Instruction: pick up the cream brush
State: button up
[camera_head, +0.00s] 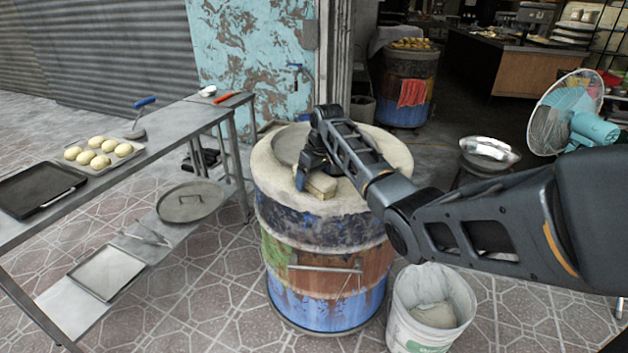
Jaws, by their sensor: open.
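A small cream block (323,187), which looks like the cream brush, lies on the pale top of the barrel oven (322,225), near its front rim. My gripper (302,182) is low over the barrel top, just left of and partly over the cream block. Its jaws are open, with one blue-tipped finger showing at the block's left end. The arm and gripper hide the block's far side. I cannot tell whether a finger touches it.
A metal table (165,140) at left bears a bun tray (128,158), a dark tray (38,190) and tools. A white bucket (462,285) stands at the barrel's lower right. A fan (580,128) and a metal bowl (490,150) stand farther right. Tiled floor is free between table and barrel.

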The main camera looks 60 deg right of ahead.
jog(key=c, duration=1.2)
jog(key=shift+r, duration=0.55)
jog(key=shift+c, duration=0.2)
notch_tip(320, 180, up, 3)
jog(key=shift+r+b, duration=0.1)
jog(key=shift+b, duration=0.25)
jog(key=s+d+r+b, duration=0.1)
jog(key=s+d+r, duration=0.5)
jog(key=s, duration=0.4)
jog(key=shift+r, duration=0.4)
jog(key=shift+d, duration=0.1)
jog(key=o, duration=0.7)
jog(key=shift+c, duration=0.2)
jog(key=c, duration=0.3)
jog(key=shift+w, duration=0.1)
jog(key=shift+c, duration=0.2)
